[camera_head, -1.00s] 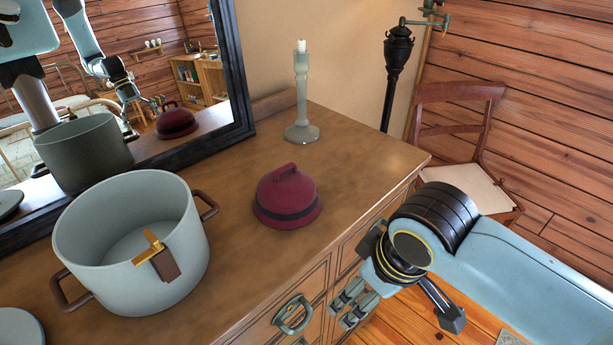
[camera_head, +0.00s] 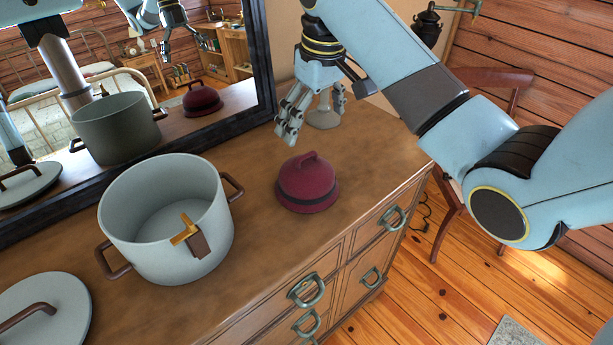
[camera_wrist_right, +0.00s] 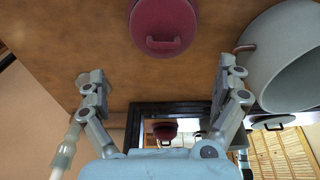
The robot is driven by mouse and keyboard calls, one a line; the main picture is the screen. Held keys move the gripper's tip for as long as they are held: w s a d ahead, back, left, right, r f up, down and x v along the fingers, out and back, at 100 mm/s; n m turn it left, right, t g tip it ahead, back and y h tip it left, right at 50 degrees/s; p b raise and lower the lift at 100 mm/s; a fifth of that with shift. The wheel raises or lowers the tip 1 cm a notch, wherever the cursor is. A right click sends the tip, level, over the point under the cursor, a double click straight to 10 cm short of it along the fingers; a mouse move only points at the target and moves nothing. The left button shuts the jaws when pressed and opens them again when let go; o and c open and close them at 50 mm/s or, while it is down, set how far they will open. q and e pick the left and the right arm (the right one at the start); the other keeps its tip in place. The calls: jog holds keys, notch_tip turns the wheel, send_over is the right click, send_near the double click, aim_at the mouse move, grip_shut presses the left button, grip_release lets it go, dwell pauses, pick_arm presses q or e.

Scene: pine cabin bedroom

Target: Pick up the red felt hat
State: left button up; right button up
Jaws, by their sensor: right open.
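The red felt hat (camera_head: 308,186), dark red with a darker band and a loop on top, sits upright on the wooden dresser top (camera_head: 262,262), right of the big pot. My right gripper (camera_head: 315,122) is open and empty above the dresser, just behind the hat and apart from it. In the right wrist view the hat (camera_wrist_right: 163,24) is at the top middle, beyond the spread fingers (camera_wrist_right: 163,88). My left gripper does not show directly.
A pale pot (camera_head: 160,225) with brown handles stands left of the hat, its lid (camera_head: 62,300) at the front left. A candlestick (camera_head: 322,113) stands behind my right gripper, partly hidden. A mirror (camera_head: 265,60) borders the dresser's back. Dresser space before the hat is clear.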

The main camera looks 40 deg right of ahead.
aim_at(308, 156)
jog(key=f, duration=0.4)
jog(key=shift+w+f, duration=0.25)
jog(key=shift+f, duration=0.1)
jog(key=shift+w+a+f+p, duration=0.15)
jog(key=shift+f+p, duration=0.15)
jog(key=shift+f, duration=0.6)
jog(key=shift+w+a+f+p, duration=0.1)
jog(key=shift+f+p, duration=0.25)
jog(key=shift+f, duration=0.6)
jog(key=shift+w+a+f+p, duration=0.15)
jog(key=shift+f+p, duration=0.15)
jog(key=shift+f, duration=0.6)
jog(key=shift+s, duration=0.15)
jog(key=c, duration=1.7)
